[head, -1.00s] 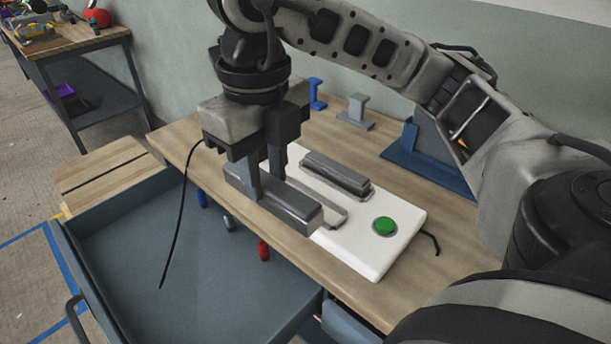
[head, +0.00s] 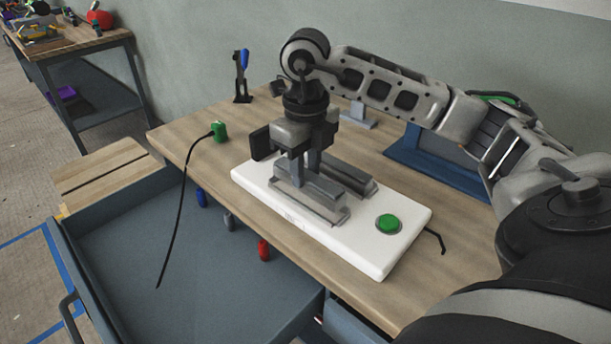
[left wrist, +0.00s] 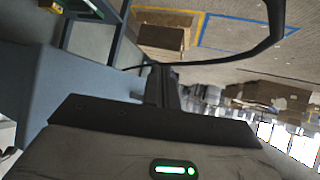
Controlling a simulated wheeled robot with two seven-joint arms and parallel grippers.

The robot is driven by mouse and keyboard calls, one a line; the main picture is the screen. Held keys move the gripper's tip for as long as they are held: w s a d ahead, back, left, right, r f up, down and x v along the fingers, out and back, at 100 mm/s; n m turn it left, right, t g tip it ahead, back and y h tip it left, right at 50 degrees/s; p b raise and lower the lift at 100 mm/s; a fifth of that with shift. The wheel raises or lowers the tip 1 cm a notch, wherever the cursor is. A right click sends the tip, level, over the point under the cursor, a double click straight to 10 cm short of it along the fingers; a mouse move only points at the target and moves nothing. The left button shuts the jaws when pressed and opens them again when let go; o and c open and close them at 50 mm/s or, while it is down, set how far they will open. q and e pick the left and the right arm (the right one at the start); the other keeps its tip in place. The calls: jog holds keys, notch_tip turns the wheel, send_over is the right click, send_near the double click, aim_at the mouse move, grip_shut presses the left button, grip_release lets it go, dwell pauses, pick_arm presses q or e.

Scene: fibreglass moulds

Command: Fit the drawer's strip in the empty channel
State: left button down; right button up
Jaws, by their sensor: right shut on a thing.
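My right gripper (head: 306,180) is shut on a grey strip (head: 318,194) and points down over the white board (head: 365,255). The strip lies lengthwise along the near channel (head: 336,222), whose grey rim shows along its near side and right end. I cannot tell whether it is fully down in the channel. A second grey strip (head: 348,176) sits in the far channel, partly hidden by the gripper. The open drawer (head: 190,265) is in front of the bench. My left gripper (left wrist: 163,85) shows in the left wrist view, its dark fingers together and nothing seen between them.
A green button (head: 388,224) is at the board's right end. A green plug-like piece (head: 219,131) with a black cable lies on the bench left of the board. Blue, grey and red handles (head: 264,250) line the drawer's bench side. A blue stand (head: 440,165) is behind right.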

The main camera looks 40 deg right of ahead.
notch_tip(320, 180, down, 2)
jog(key=shift+f, duration=0.2)
jog(key=o, duration=1)
